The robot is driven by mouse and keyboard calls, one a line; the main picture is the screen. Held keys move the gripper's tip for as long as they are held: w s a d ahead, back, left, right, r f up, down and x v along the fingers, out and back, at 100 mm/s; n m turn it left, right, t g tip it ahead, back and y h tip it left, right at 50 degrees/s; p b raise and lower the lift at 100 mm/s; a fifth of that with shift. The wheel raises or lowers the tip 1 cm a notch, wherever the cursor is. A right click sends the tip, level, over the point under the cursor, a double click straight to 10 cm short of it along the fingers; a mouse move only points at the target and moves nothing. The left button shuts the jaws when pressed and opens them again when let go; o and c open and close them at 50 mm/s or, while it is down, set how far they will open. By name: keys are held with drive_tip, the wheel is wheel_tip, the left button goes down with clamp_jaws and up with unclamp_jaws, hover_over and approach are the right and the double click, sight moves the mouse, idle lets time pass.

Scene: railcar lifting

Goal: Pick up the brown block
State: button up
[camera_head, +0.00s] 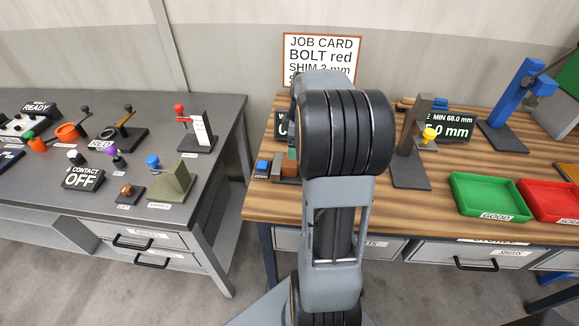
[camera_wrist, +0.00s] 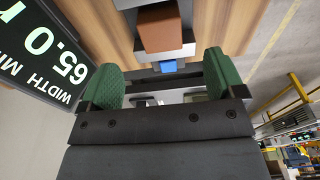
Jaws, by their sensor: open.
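The brown block (camera_wrist: 162,28) is at the top of the wrist view, seated in a grey metal holder (camera_wrist: 182,51) on the wooden bench. A small blue part (camera_wrist: 168,66) sits beside the holder, on the side toward my gripper. My gripper (camera_wrist: 161,70) has its two green-padded fingers spread wide, one on each side of the line to the block. Nothing is between the pads, and the block lies beyond the fingertips. In the head view, my arm hides the gripper and most of the holder; a brownish block (camera_head: 285,164) shows just left of the arm.
A display reading 65.0 (camera_wrist: 40,45) stands close to the left finger. On the wooden bench, a grey stand with a yellow knob (camera_head: 412,150), a blue press (camera_head: 515,105), a green tray (camera_head: 490,194) and a red tray (camera_head: 550,200) are to the right. A grey bench (camera_head: 215,115) with controls is left.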

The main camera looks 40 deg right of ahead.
sight(290, 161)
drive_tip(key=shift+w+a+f+p, duration=0.15)
drive_tip(key=shift+w+a+f, duration=0.05)
drive_tip(key=shift+f, duration=1.3)
drive_tip(key=shift+w+a+f+p, duration=0.2)
drive_tip(key=shift+a+f, duration=0.05)
drive_tip(key=shift+f, duration=1.25)
drive_tip(key=shift+w+a+f+p, duration=0.15)
drive_tip(key=shift+w+a+f, duration=0.05)
drive_tip(key=shift+f, duration=1.3)
drive_tip(key=shift+c, duration=0.2)
drive_tip(key=c, duration=1.1)
